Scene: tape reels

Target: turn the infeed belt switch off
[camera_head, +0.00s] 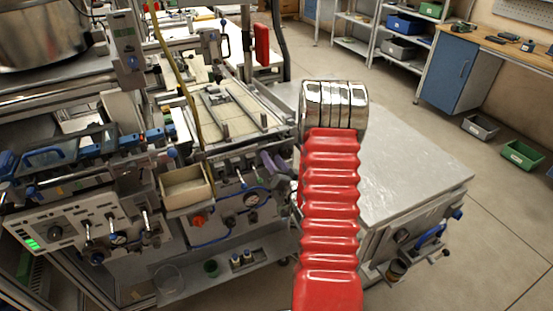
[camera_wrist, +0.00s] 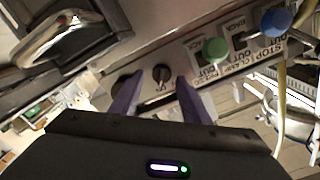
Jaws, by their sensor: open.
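In the wrist view, the two purple fingers of my gripper (camera_wrist: 159,82) are apart, with nothing held between them. A small black rotary knob (camera_wrist: 161,73) sits on a grey control panel (camera_wrist: 220,75) and shows between the fingertips. Its label is partly hidden and too small to read, so I cannot tell for certain that it is the infeed belt switch. I cannot tell whether the fingers touch the panel. In the head view, a purple part of my gripper (camera_head: 270,163) shows left of my red arm, which hides the rest.
Right of the knob are a green knob (camera_wrist: 215,49) and a blue knob (camera_wrist: 276,21) with lettered labels. A metal handle (camera_wrist: 75,40) is at upper left. In the head view, a bare metal tabletop (camera_head: 410,170) lies right of my arm, and an open tray (camera_head: 187,190) stands left.

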